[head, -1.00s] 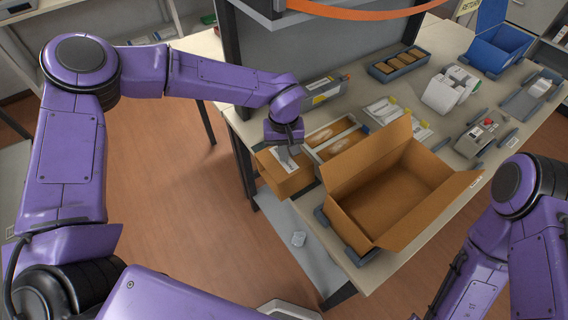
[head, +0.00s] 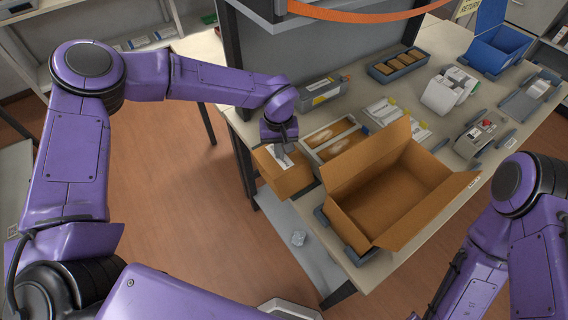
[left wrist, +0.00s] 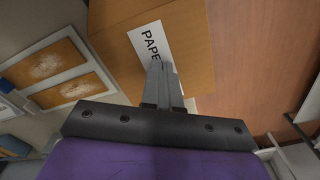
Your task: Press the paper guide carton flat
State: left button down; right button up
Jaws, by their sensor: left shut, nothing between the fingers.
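The paper guide carton (head: 286,181) is a small brown box at the table's left edge, left of the large open box. In the left wrist view the carton (left wrist: 196,38) shows a white label reading "PAPE", partly hidden by the fingers. My left gripper (head: 283,158) is shut and empty, pointing down at the carton's top over the label. In the left wrist view its closed fingertips (left wrist: 156,66) overlap the label; I cannot tell whether they touch it. My right gripper is out of view; only part of the right arm shows.
A large open cardboard box (head: 385,190) stands right of the carton. A tray with two brown packs (head: 330,137) lies behind it. A grey shelf post stands at the back left. A blue bin (head: 498,48) and a grey device (head: 480,138) are farther right.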

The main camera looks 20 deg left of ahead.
pick_arm(q)
jog(key=shift+a+f, duration=0.2)
jog(key=shift+f, duration=0.45)
jog(key=shift+w+f, duration=0.1)
jog(key=shift+w, duration=0.1)
jog(key=shift+w+a+f, duration=0.3)
jog(key=shift+a+f, duration=0.1)
jog(key=shift+f, duration=0.45)
